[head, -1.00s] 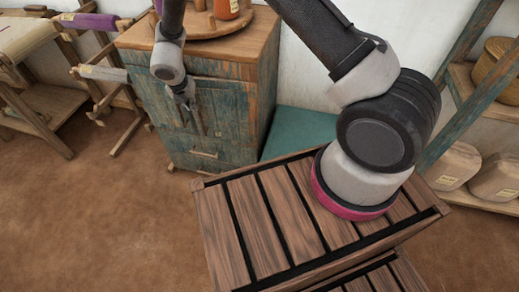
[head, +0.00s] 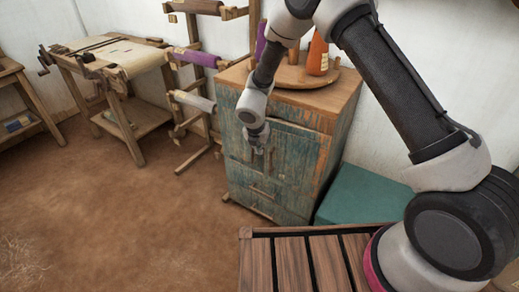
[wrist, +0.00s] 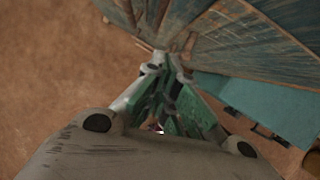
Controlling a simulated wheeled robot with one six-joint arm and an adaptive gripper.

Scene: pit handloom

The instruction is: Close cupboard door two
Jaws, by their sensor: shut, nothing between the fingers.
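The weathered teal wooden cupboard (head: 333,150) stands against the wall. Its door front (head: 293,155) faces the open floor, partly hidden by my arm. My gripper (head: 262,151) is shut and empty, close in front of the doors. In the wrist view its green-sided fingers (wrist: 167,64) meet close to the edges of teal door panels (wrist: 250,42). I cannot tell whether the fingertips touch a panel. Which panel is door two, and how far it stands open, is not clear. A drawer front with a handle (head: 262,193) sits below the doors.
A teal chest (head: 363,195) is to the cupboard's right. A slatted wooden crate (head: 292,262) lies in front. A yarn rack (head: 193,120) stands left; brown floor (head: 130,215) is clear.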

